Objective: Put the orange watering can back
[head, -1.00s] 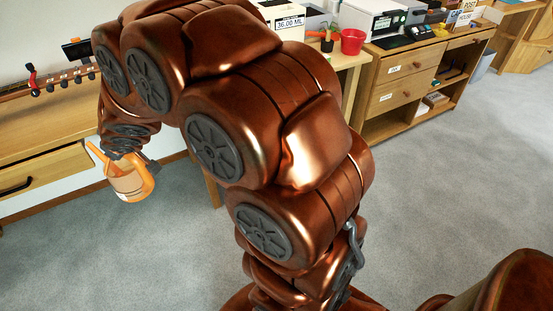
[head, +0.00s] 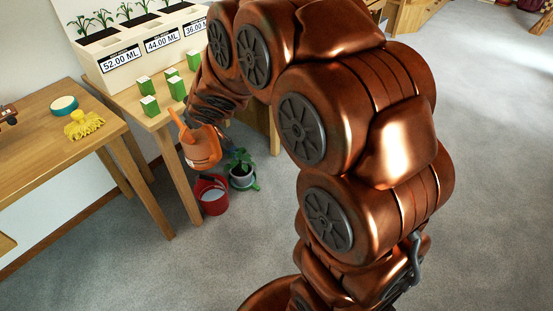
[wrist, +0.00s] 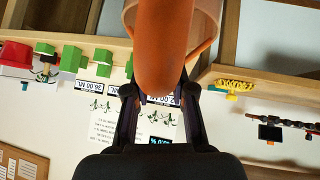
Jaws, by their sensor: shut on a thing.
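The orange watering can (head: 201,148) hangs from my gripper (head: 207,123) in the head view, in front of the front edge of the planter table. In the wrist view the can (wrist: 165,50) fills the top middle, between the two dark fingers of my gripper (wrist: 157,95), which are shut on it. The can appears roughly upright in the head view. Part of the grasp is hidden behind my wrist in the head view.
Several green cartons (head: 150,105) and a white planter box (head: 110,58) with volume labels are on the table.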

